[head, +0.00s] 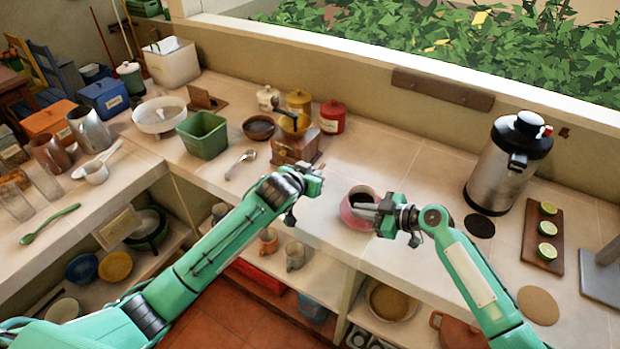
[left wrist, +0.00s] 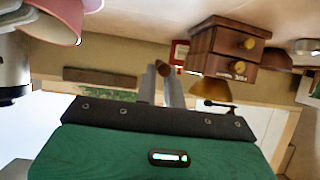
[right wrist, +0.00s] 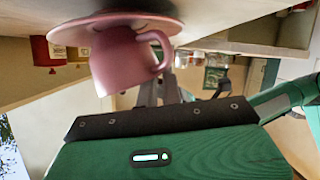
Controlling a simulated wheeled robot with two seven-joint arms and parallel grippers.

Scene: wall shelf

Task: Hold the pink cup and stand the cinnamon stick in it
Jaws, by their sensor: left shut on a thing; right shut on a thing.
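The pink cup (head: 347,214) stands upright at the counter's front edge, its dark inside showing. In the right wrist view the cup (right wrist: 118,66) appears upside down against a pink saucer (right wrist: 82,30). My right gripper (head: 378,210) is shut on the cup's handle (right wrist: 164,48). My left gripper (head: 311,180) is left of the cup and apart from it. In the left wrist view my left gripper (left wrist: 164,84) is shut on the cinnamon stick (left wrist: 163,68), of which only a short brown end shows. The stick is too small to make out in the head view.
A wooden coffee grinder (head: 294,149) stands behind my left gripper, with a red canister (head: 332,118) nearby. A steel urn (head: 500,170) and a board with limes (head: 543,240) are on the right. The counter behind the cup is clear.

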